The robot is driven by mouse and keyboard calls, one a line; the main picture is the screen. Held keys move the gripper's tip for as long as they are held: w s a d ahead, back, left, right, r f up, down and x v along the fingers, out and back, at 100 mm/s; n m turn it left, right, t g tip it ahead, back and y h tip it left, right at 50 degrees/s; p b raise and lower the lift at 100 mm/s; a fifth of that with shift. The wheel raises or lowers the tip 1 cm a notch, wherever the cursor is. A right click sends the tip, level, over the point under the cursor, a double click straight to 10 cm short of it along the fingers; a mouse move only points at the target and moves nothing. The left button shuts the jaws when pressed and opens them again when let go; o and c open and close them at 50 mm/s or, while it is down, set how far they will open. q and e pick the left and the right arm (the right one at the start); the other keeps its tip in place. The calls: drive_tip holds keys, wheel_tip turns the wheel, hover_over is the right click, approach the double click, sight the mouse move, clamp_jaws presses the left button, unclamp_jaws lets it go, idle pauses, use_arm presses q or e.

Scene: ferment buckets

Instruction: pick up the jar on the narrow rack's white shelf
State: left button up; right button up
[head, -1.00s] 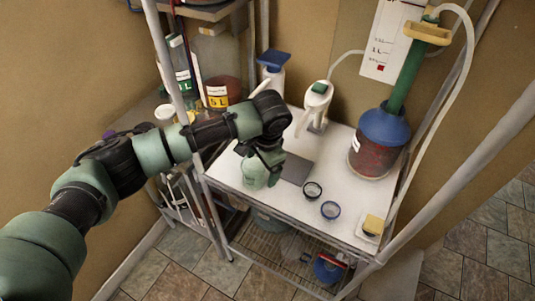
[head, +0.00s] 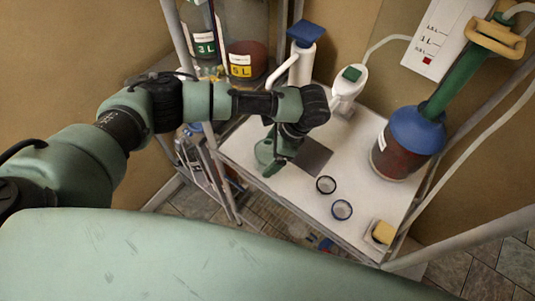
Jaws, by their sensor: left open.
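A small pale green jar-like thing (head: 264,152) stands on the white shelf (head: 292,191) at its left side, mostly hidden by my gripper. I cannot clearly tell its outline from the gripper's green parts. My left gripper (head: 273,158) points down at it from above, open, with a finger beside it. I cannot tell whether they touch. A larger jar (head: 394,158) with dark red contents and a blue top stands at the right of the same shelf. My right gripper is not in view.
A dark flat square (head: 312,158) and two small rings (head: 326,185) (head: 342,210) lie on the shelf. A yellow block (head: 383,232) sits at the front right. Rack posts (head: 222,180) flank the shelf.

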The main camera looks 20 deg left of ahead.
sight(267, 157)
use_arm(q)
drive_tip(key=shift+x, duration=1.45)
drive_tip(key=shift+w, duration=0.15)
drive_tip(key=c, duration=1.6)
drive_tip(key=shift+r, duration=0.1)
